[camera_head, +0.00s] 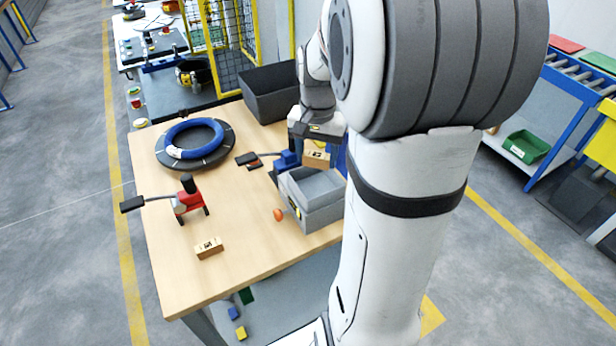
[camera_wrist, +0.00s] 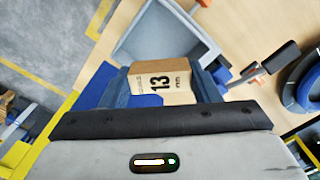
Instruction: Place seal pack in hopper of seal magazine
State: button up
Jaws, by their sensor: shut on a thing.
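A small tan seal pack (camera_head: 316,159) is held in my gripper (camera_head: 317,148) above the table, just behind the grey hopper. In the wrist view the pack (camera_wrist: 162,86) shows a printed "13" and sits between the two fingers of my gripper (camera_wrist: 163,92). The open grey hopper of the seal magazine (camera_head: 298,201) stands at the table's right side, with an orange knob (camera_head: 279,214) at its left. In the wrist view the hopper (camera_wrist: 137,45) lies beyond the pack. The pack is apart from its floor; its exact height over the rim is unclear.
Another tan pack (camera_head: 209,249) lies at the table's front. A red tool (camera_head: 188,197) stands at left, a blue tool (camera_head: 288,160) close by the hopper. A blue coil (camera_head: 194,145) rests on a dark ring. A dark bin (camera_head: 270,97) stands behind. The table's front middle is clear.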

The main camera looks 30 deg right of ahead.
aim_at(316, 190)
notch_tip(316, 190, down, 8)
jog(key=shift+r, duration=0.1)
dwell(0.4)
jog(key=o, duration=0.8)
jog(key=shift+f, duration=0.2)
jog(key=shift+r, duration=0.1)
